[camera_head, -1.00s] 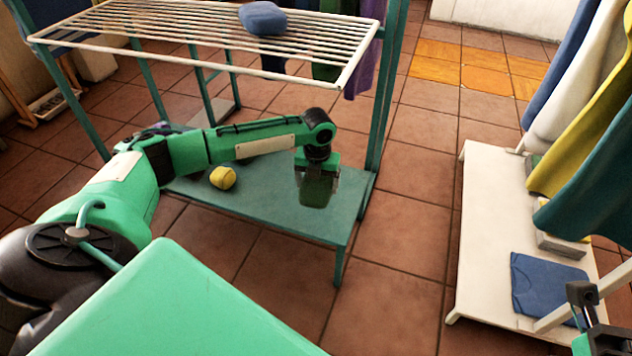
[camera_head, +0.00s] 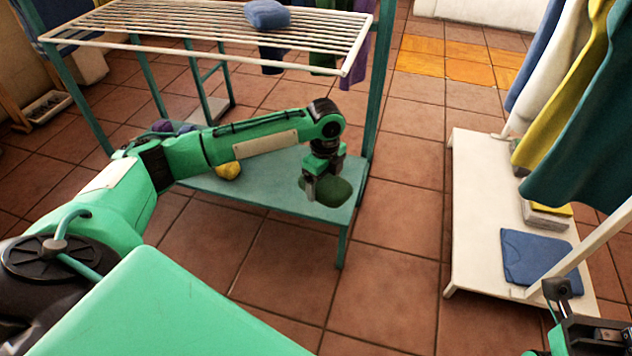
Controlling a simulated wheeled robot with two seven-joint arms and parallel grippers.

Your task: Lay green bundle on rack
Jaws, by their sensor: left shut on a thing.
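The green bundle (camera_head: 337,190) is dark green and rounded, at the right end of the teal lower shelf (camera_head: 270,190). My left gripper (camera_head: 322,190) points down and is shut on it, partly covering it. I cannot tell whether the bundle touches the shelf or hangs just above it. The white wire rack (camera_head: 180,32) is above and behind, on the same teal frame. A blue bundle (camera_head: 267,14) lies at its right back part. Part of my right gripper (camera_head: 570,335) shows at the lower right corner; its fingers are not clear.
A yellow bundle (camera_head: 228,171) and a purple one (camera_head: 162,126) lie on the lower shelf, near my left arm. Teal posts hold the rack. At right, a white stand (camera_head: 480,215) carries hanging towels and a folded blue cloth (camera_head: 538,257). Most of the rack is bare.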

